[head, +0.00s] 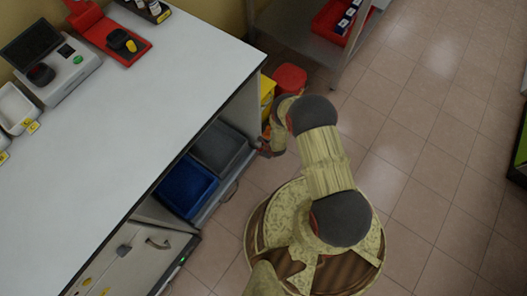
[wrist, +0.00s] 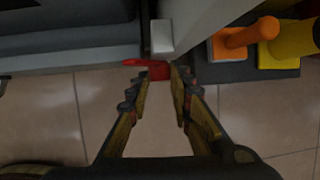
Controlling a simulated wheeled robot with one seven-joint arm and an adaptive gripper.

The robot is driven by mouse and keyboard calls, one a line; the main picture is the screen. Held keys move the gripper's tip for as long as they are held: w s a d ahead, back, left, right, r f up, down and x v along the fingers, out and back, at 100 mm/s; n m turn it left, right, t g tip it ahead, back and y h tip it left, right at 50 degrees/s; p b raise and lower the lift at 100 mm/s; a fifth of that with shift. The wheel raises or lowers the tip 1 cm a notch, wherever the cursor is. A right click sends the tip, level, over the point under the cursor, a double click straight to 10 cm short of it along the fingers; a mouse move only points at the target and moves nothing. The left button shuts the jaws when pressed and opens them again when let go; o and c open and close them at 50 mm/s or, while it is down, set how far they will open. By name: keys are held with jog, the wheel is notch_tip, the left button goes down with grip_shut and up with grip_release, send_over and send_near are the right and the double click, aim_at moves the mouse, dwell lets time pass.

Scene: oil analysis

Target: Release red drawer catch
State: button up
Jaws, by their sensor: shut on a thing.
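The red drawer catch (wrist: 152,67) shows at the middle of the wrist view, at the end of a pale post (wrist: 162,38). My gripper (wrist: 162,78) has its two fingers on either side of the catch and is shut on it. Part of the catch is hidden by the left finger. In the head view my gripper (head: 266,149) is at the right end of the open drawer (head: 212,204), beside the bench. The catch cannot be made out clearly there.
The drawer holds a blue bin (head: 186,187) and a grey bin (head: 222,147). An orange-handled thing (wrist: 240,36) and a yellow thing (wrist: 292,40) stand close to the right of my gripper. A red container (head: 290,78) stands behind my arm.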

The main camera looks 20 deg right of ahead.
grip_shut()
jog(key=shift+d+g+y, duration=0.1)
jog(key=shift+g+y, duration=0.2)
jog(key=shift+w+d+f+m+g+y, duration=0.15)
jog(key=shift+g+y, duration=0.2)
jog(key=shift+y, duration=0.2)
jog(key=shift+d+r+m+g+y, duration=0.1)
jog(key=shift+m+g+y, duration=0.1)
jog(key=shift+g+y, duration=0.3)
jog(key=shift+w+d+f+m+g+y, duration=0.15)
jog(key=shift+g+y, duration=0.1)
jog(key=shift+y, duration=0.4)
jog(key=shift+r+g+y, duration=0.15)
jog(key=shift+g+y, duration=0.15)
jog(key=shift+y, duration=0.2)
jog(key=o, duration=0.9)
grip_release()
jog(key=shift+a, duration=0.1)
jog(key=shift+c, duration=0.2)
jog(key=shift+o, duration=0.5)
jog(key=v, duration=1.2)
